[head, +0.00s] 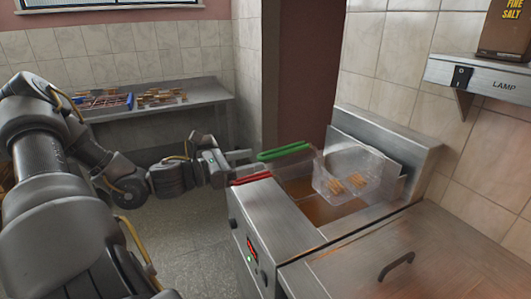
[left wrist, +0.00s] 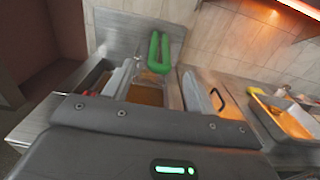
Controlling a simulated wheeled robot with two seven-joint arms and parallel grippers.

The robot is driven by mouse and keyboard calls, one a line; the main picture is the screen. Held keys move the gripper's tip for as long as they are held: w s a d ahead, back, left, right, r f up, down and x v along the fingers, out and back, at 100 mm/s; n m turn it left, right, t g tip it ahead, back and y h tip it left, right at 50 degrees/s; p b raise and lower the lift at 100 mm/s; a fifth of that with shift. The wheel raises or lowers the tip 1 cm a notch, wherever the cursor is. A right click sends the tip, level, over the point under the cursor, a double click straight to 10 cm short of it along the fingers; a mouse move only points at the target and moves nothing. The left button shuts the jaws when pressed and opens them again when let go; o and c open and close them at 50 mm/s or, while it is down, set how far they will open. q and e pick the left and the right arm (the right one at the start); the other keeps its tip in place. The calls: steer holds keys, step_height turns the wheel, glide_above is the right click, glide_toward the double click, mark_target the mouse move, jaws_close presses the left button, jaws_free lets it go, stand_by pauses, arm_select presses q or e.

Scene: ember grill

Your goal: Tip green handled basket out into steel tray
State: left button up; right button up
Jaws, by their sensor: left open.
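The green handled basket (head: 341,168) is a wire mesh basket at the fryer, with several brown sticks in it. Its green handle (head: 285,152) points left towards my left gripper, and it shows upright in the left wrist view (left wrist: 154,62). My left gripper (head: 243,157) is open, just left of the green handle and near the red handle (head: 251,178); I see no grip on either. A steel tray (left wrist: 262,111) shows at the right in the left wrist view, lit orange inside. My right gripper is in neither view.
The fryer (head: 272,213) has brown oil in its well. A steel lid or counter with a dark handle (head: 396,265) lies to its right. A lamp switch shelf (head: 480,78) carries a salt box (head: 505,30). A back bench (head: 205,92) holds a blue rack and food pieces.

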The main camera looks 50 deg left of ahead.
arm_select(q)
steer(key=p+x, duration=0.1)
steer(key=x, duration=0.5)
steer(key=shift+w, duration=0.2)
jaws_close()
step_height(320, 180, up, 5)
steer(key=p, duration=0.3)
stand_by(0.7)
steer(key=shift+f, duration=0.1)
steer(key=shift+b+v, duration=0.55)
steer(key=shift+v, duration=1.85)
